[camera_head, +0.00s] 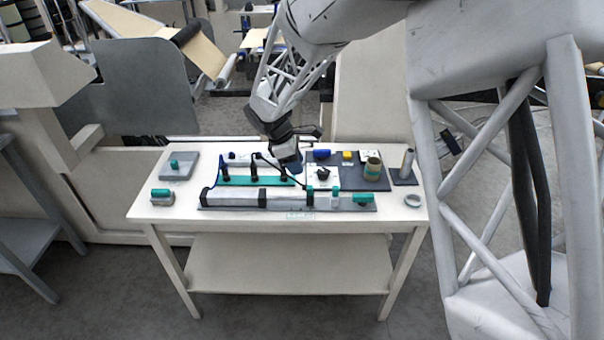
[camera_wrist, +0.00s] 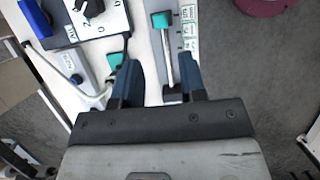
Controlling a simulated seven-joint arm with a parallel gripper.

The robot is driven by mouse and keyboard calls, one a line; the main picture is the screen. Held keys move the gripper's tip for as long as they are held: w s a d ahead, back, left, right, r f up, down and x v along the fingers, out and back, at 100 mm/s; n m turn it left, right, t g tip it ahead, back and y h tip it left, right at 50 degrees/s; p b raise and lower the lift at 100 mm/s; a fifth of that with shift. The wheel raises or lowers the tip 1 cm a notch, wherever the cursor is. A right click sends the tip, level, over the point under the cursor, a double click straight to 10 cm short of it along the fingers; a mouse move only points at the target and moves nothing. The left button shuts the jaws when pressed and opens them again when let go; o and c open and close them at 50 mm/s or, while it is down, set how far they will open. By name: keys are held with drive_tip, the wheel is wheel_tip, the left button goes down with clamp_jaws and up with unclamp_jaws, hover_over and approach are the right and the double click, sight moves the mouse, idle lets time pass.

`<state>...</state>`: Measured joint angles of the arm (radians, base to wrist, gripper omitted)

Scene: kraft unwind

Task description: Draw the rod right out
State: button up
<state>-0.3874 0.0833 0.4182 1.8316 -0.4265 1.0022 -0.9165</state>
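A long silver fixture (camera_head: 235,197) lies along the front of the white table, with black bands and teal parts on it. A teal knob (camera_head: 362,198) sits at its right end. In the wrist view this teal knob (camera_wrist: 161,20) tops a thin silver rod (camera_wrist: 168,62) that runs down toward my fingers. My gripper (camera_wrist: 161,82) is open, its two dark blue fingers apart, with the rod's line passing between them.
A dark panel (camera_head: 375,182) with a rotary switch (camera_head: 322,173), a blue part and a tape roll (camera_head: 372,168) lies behind on the right. A teal rack (camera_head: 238,181) is behind the fixture. Small blocks stand at the left. The front table strip is clear.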

sight(309, 187)
drive_tip(key=shift+o, duration=0.5)
drive_tip(key=x, duration=0.2)
drive_tip(key=shift+d+f, duration=0.2)
drive_tip(key=shift+d, duration=0.05)
drive_tip(key=shift+f, duration=0.1)
drive_tip(key=shift+f, duration=0.1)
drive_tip(key=shift+x, duration=3.8)
